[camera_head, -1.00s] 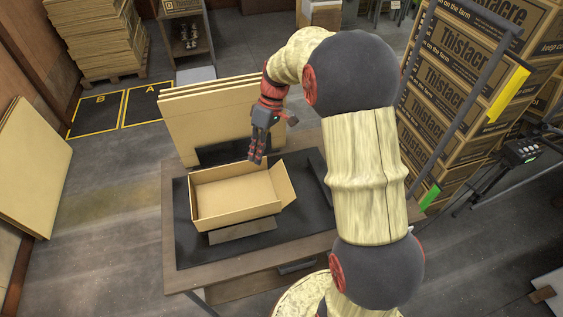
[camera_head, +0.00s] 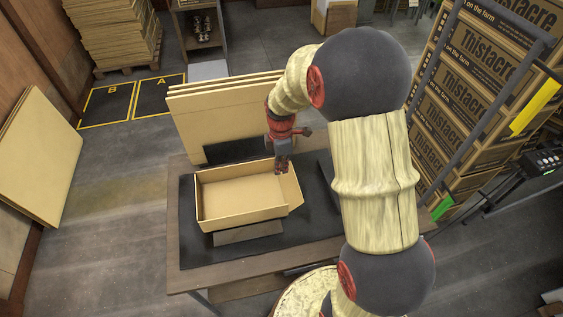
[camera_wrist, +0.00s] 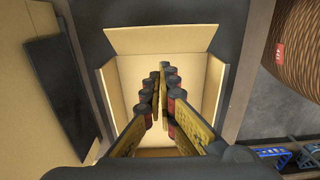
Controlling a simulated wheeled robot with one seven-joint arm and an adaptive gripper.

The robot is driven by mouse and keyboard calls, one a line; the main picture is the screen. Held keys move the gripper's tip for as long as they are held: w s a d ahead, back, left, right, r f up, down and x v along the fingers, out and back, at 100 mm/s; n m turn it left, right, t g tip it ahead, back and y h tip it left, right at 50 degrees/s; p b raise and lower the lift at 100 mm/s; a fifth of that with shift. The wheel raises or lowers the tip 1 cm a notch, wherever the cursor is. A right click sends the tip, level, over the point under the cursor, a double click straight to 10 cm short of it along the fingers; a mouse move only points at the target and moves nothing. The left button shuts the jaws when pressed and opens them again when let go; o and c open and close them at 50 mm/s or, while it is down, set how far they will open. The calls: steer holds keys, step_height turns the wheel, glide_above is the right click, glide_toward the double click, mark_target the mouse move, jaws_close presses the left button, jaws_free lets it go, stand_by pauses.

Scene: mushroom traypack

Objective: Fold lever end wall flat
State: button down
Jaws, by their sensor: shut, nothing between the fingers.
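The cardboard tray (camera_head: 240,216) lies open on the black mat (camera_head: 190,255) of the work table. Its right end wall (camera_head: 291,188) tilts outward. In the wrist view this end wall (camera_wrist: 160,38) shows at the top as a splayed flap. My gripper (camera_head: 282,171) is shut and empty, at the tray's back right corner, near the top of that end wall. I cannot tell whether it touches the wall. In the wrist view the shut fingers (camera_wrist: 164,72) point toward the end wall and hide part of the tray floor.
Dark plates stand around the tray: one behind (camera_head: 236,149), one in front (camera_head: 248,233), one at the right (camera_head: 328,178). Upright cardboard sheets (camera_head: 222,112) stand behind the tray. Stacked printed boxes (camera_head: 480,90) rise at the right, and boards (camera_head: 38,150) lean at the left.

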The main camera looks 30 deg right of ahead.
mark_target(288, 185)
steer(key=shift+s+d+f+b, duration=0.1)
steer(key=shift+d+f+b, duration=0.25)
steer(key=shift+f, duration=0.75)
steer(key=shift+s+d+f+b, duration=0.15)
steer(key=shift+d+f, duration=0.35)
steer(key=shift+f, duration=0.65)
steer(key=shift+s+d+f+b, duration=0.1)
steer(key=shift+d+f+b, duration=0.25)
steer(key=shift+f, duration=0.75)
steer(key=shift+d, duration=0.15)
